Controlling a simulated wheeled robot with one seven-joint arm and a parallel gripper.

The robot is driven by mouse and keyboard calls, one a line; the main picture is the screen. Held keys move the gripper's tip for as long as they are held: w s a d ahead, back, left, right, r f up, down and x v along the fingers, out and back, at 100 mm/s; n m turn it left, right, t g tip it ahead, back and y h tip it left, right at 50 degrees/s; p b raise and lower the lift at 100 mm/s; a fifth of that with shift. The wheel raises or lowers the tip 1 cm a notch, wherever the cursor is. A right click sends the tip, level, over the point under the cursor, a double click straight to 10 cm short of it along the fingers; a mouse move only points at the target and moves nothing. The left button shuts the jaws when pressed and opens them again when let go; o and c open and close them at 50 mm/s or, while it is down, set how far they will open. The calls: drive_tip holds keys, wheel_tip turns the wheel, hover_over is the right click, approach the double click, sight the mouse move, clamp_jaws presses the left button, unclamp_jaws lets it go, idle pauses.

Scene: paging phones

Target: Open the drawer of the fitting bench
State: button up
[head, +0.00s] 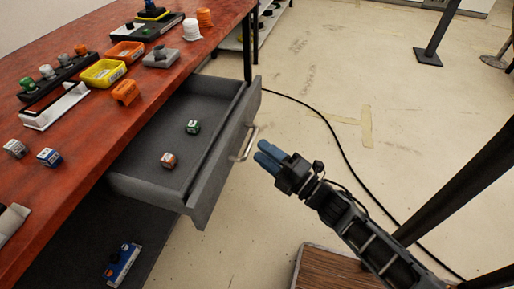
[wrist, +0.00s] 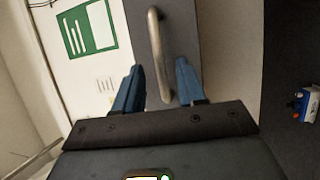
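The grey drawer (head: 150,185) of the fitting bench (head: 75,150) stands pulled well out from under the red-brown top. Its front (head: 225,160) carries a metal bar handle (head: 250,142). A brown-and-white cube (head: 168,160) and a green-and-white cube (head: 193,127) lie inside. My gripper (head: 262,151), with blue fingers, is just outside the handle and looks slightly apart from it. In the wrist view the fingers (wrist: 159,72) are spread, and the handle (wrist: 155,45) appears between and beyond them, with nothing gripped.
A blue-and-white item (head: 122,265) lies on the lower shelf. A black cable (head: 335,135) crosses the floor. A wooden-topped box (head: 330,270) stands below my arm. Floor beyond the drawer is mostly clear.

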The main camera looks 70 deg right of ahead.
drive_tip(key=v, duration=0.4)
drive_tip(key=shift+s, duration=0.15)
idle(0.4)
drive_tip(key=s+a+r+m+g+y+p, duration=0.2)
drive_tip(key=a+r+m, duration=0.4)
drive_tip(key=a, duration=0.4)
drive_tip(key=s+a+r+m+g+y+p, duration=0.1)
drive_tip(key=s+a+r+m+y+p, duration=0.1)
drive_tip(key=s+a+r+m+y, duration=0.3)
drive_tip(key=s+a+r+m, duration=0.1)
drive_tip(key=a+r+m, duration=0.1)
drive_tip(key=a+r, duration=0.2)
drive_tip(key=shift+a+r+g+p, duration=0.2)
drive_tip(key=shift+a+g+p, duration=0.2)
drive_tip(key=shift+a, duration=0.3)
